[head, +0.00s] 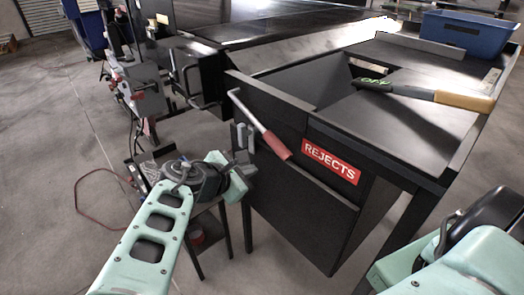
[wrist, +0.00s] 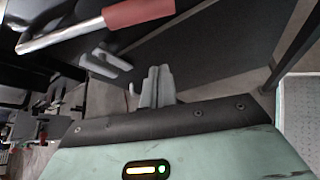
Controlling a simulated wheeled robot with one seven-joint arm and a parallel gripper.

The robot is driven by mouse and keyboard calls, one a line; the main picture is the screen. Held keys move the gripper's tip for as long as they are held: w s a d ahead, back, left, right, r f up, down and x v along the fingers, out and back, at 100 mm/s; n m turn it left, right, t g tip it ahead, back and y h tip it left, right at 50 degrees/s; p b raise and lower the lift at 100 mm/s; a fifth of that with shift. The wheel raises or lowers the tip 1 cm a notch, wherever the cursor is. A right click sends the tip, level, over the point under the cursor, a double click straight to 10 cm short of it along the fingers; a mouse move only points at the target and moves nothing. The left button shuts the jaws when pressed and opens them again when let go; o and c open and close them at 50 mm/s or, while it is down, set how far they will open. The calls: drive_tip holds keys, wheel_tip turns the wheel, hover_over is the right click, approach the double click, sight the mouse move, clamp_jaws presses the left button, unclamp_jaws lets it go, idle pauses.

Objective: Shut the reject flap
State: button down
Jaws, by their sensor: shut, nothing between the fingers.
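The reject unit is a black box whose front carries a red REJECTS label (head: 331,161). A black front panel (head: 300,213) hangs below the label; I cannot tell exactly how far the flap stands open. A metal lever with a red grip (head: 276,144) slants across the front, and its red grip also shows in the wrist view (wrist: 138,11). My gripper (head: 243,160) is left of the grip, close to the unit's left edge. In the wrist view its fingers (wrist: 157,86) are together and empty, beside grey hook-shaped brackets (wrist: 106,63). Contact cannot be told.
A tool with a yellow handle (head: 464,101) lies on the black top. A blue bin (head: 465,33) stands at the back right. A small table (head: 205,205) and machine parts (head: 140,85) crowd the left. A red cable (head: 80,200) lies on the floor.

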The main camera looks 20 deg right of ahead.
drive_tip(key=w+d+p, duration=0.2)
drive_tip(key=d+p, duration=0.1)
drive_tip(key=d, duration=0.4)
drive_tip(key=shift+w, duration=0.2)
drive_tip(key=shift+r, duration=0.15)
